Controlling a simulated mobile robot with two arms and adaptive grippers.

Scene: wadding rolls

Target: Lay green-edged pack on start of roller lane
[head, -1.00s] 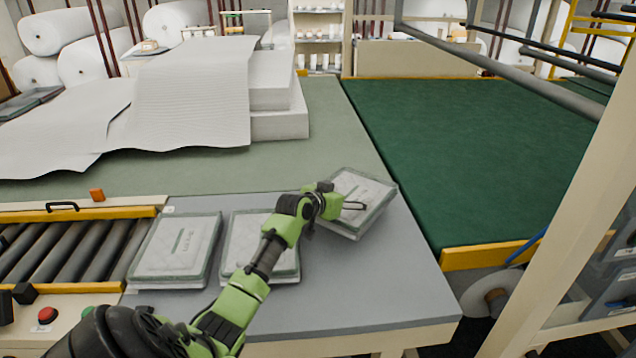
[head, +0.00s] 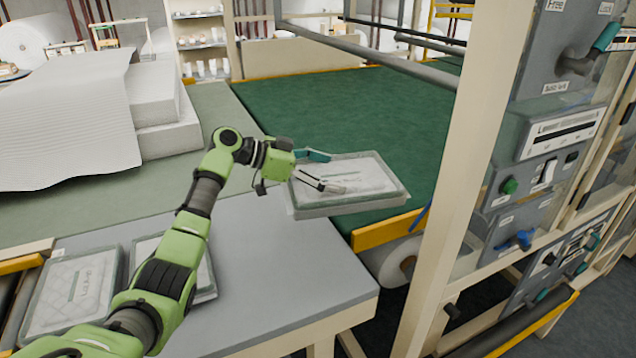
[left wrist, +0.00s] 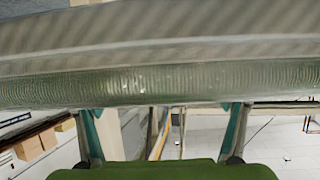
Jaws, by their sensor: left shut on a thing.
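My left gripper (head: 328,172) is shut on a pack with green edges (head: 375,178). It holds the pack nearly level, raised near the right end of the grey table, partly in front of the green belt. In the left wrist view the pack's green edge (left wrist: 160,82) spans the picture between the fingers. Two similar packs lie on the table at left: one (head: 72,290) in full view, the other (head: 145,250) partly hidden by my arm. Only a sliver of the roller lane (head: 8,300) shows at the far left edge. My right gripper is out of view.
The wide green belt (head: 350,110) has a yellow end bar (head: 385,231). A cream post (head: 465,160) and control panels (head: 555,150) stand to the right. White wadding sheets (head: 70,110) lie at back left. The table's front right part (head: 290,270) is clear.

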